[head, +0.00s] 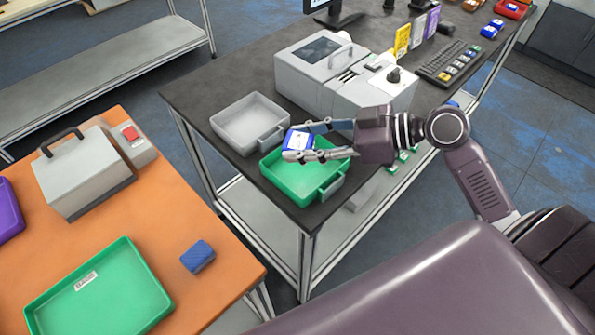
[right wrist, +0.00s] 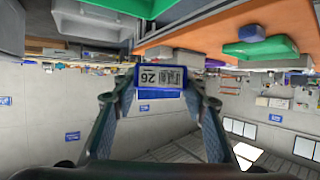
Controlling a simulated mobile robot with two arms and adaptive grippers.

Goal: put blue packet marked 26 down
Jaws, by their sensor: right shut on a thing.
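The blue packet marked 26 (head: 299,141) has a white label. My left gripper is not in view.
A grey tray (head: 248,117) stands beside the green tray. A grey machine (head: 318,72) and a keyboard (head: 449,62) are farther back. On the orange table are another green tray (head: 62,305), a blue block (head: 197,256) and a grey box (head: 82,175).

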